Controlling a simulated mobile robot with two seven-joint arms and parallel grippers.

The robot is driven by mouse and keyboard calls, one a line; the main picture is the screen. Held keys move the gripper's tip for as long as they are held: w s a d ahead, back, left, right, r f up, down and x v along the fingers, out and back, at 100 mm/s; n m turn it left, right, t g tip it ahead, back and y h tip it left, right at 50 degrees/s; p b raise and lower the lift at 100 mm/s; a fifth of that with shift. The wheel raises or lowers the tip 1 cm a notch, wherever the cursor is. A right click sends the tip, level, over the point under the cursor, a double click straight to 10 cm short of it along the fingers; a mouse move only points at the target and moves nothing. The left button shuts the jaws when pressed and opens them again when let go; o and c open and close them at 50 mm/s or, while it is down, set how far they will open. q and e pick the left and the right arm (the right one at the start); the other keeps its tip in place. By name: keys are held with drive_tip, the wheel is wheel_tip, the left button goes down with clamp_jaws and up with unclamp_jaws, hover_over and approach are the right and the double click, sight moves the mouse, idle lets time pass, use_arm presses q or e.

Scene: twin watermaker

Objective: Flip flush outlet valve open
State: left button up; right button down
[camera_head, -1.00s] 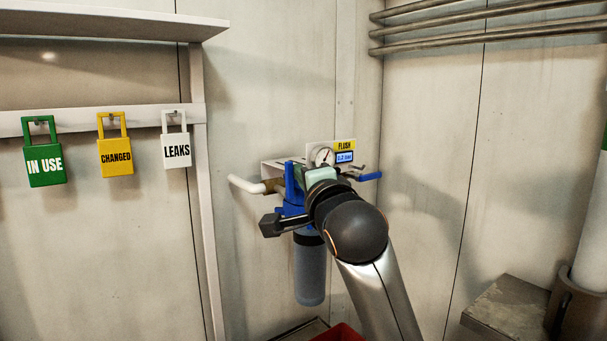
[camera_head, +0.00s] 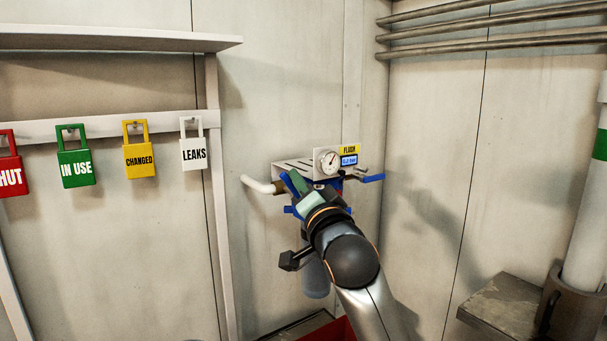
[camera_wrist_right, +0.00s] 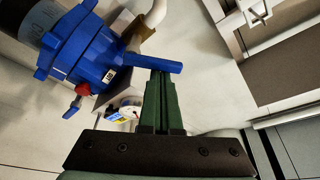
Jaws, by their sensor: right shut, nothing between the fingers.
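The blue filter unit is mounted on the wall; its housing (camera_wrist_right: 85,50) fills the upper left of the right wrist view. A blue lever (camera_wrist_right: 153,63) sticks out beside the white pipe (camera_wrist_right: 155,12). In the head view a blue lever (camera_head: 287,184) shows at the unit's left side, beside my gripper, and another blue lever (camera_head: 373,178) points right. I cannot tell which belongs to the flush outlet. My right gripper (camera_wrist_right: 160,76) is shut and empty, its fingertips at or against the lever near the white pipe. My left gripper is not in view.
A gauge (camera_head: 329,162) and a yellow FLUSH label (camera_head: 349,149) sit above the unit. Tags hang at left, including the white LEAKS tag (camera_head: 194,153). A metal bench (camera_head: 500,305) and a white pipe (camera_head: 588,220) stand at right. My arm hides part of the unit.

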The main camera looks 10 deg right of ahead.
drive_tip(key=n+y+p, duration=0.1)
drive_tip(key=n, duration=0.2)
drive_tip(key=a+f+n+y+p, duration=0.1)
drive_tip(key=n, duration=0.2)
drive_tip(key=n+y+p, duration=0.1)
drive_tip(key=n, duration=0.2)
drive_tip(key=shift+s+a+f+y+p, duration=0.25)
drive_tip(key=shift+s+a+y+p, duration=0.05)
drive_tip(key=shift+a+y+p, duration=0.1)
drive_tip(key=shift+a+f+n, duration=0.1)
drive_tip(key=shift+n, duration=0.4)
